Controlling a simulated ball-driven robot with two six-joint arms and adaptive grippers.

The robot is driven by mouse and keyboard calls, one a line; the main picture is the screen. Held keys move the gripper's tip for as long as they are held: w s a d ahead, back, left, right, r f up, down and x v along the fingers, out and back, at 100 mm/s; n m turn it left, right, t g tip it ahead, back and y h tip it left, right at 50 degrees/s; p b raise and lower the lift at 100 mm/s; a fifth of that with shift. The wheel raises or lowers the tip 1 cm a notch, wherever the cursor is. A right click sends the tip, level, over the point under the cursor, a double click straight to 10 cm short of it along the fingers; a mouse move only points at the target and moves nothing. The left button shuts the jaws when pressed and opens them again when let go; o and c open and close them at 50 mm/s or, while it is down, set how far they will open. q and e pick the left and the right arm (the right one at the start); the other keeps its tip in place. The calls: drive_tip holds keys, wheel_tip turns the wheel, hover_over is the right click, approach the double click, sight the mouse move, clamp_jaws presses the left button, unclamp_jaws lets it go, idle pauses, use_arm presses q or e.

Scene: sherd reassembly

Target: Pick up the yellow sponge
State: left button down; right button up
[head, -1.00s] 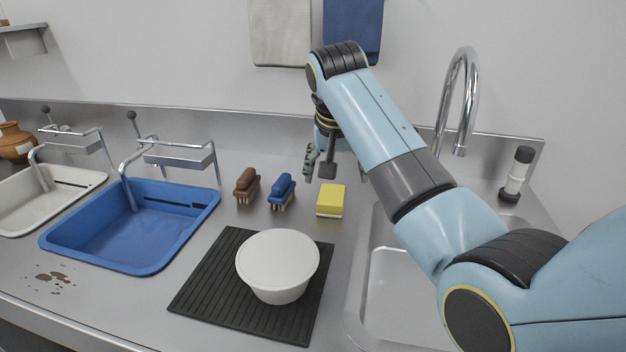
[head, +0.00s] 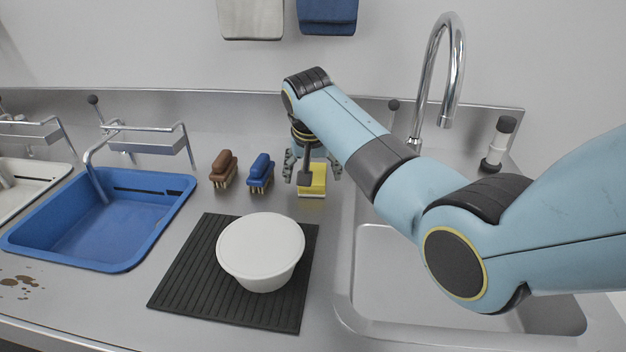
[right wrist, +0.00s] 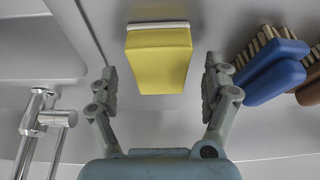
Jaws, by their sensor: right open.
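The yellow sponge (head: 315,180) has a pale layer along one edge and lies on the metal counter, left of the steel sink. My right gripper (head: 312,172) is directly over it and hides part of it in the head view. In the right wrist view the sponge (right wrist: 158,58) lies ahead of and between the two open fingers of the right gripper (right wrist: 160,85). The fingers are clear of its sides, and nothing is held. My left gripper is not in view.
A blue brush (head: 260,172) and a brown brush (head: 223,169) stand left of the sponge. A white lidded bowl (head: 260,245) sits on a black ribbed mat (head: 190,285) in front. A tall faucet (head: 447,70) rises behind the sink at the right.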

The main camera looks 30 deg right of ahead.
sight(313, 169)
drive_tip(key=shift+w+d+f, duration=0.15)
drive_tip(key=shift+w+f, duration=0.1)
drive_tip(key=shift+f, duration=0.3)
drive_tip(key=c, duration=1.1)
drive_tip(key=shift+r, duration=0.15)
drive_tip(key=shift+r, duration=0.5)
wheel_tip(313, 169, up, 3)
drive_tip(key=shift+f, duration=0.1)
drive_tip(key=s+d+r, duration=0.2)
drive_tip(key=s, duration=0.1)
drive_tip(key=s+d+r, duration=0.2)
drive_tip(key=s, duration=0.1)
drive_tip(key=s+d+r+p, duration=0.1)
drive_tip(key=s+d+r, duration=0.1)
drive_tip(key=s+r, duration=0.1)
drive_tip(key=shift+s+d, duration=0.25)
drive_tip(key=shift+s, duration=0.15)
